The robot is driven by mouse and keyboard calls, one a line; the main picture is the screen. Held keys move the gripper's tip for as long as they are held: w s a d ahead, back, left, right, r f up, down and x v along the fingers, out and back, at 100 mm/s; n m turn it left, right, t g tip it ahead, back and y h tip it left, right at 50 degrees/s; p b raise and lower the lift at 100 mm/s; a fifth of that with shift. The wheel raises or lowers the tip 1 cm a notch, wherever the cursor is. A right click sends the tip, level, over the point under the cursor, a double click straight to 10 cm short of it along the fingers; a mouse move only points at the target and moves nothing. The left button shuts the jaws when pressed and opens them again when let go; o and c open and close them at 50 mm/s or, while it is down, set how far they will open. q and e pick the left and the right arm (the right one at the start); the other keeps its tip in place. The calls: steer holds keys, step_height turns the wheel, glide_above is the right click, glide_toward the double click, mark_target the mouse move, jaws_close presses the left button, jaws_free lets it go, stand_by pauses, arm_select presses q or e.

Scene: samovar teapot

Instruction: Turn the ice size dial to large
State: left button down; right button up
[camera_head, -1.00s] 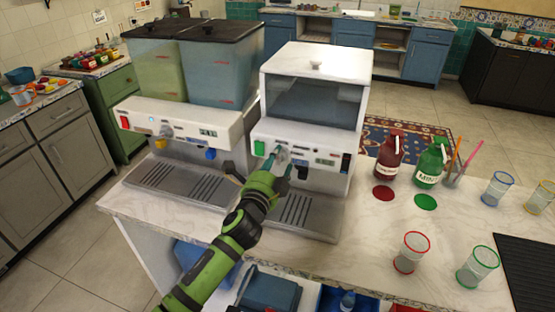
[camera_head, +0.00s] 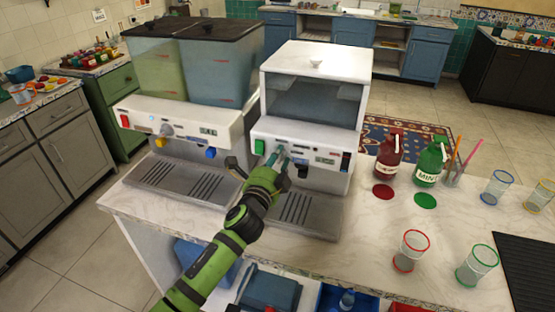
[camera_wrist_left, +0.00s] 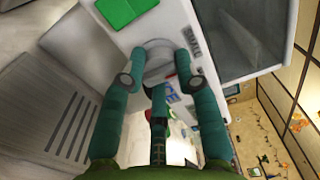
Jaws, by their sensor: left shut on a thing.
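The white ice machine (camera_head: 318,90) with a dark window stands on the counter, its front panel facing me. In the left wrist view the gripper's (camera_wrist_left: 160,72) teal fingers are closed around a grey round dial (camera_wrist_left: 158,60) on the panel. The fingers cover part of the dial, and I cannot read its setting. A "SMALL"-like label (camera_wrist_left: 192,42) beside the dial is too small to read surely. My right gripper does not show.
A two-tank drink dispenser (camera_head: 190,80) stands left of the ice machine.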

arm_select(q)
steer(key=shift+m+p, duration=2.1)
steer(key=shift+m, duration=4.6)
steer(key=c, duration=0.9)
jaws_free()
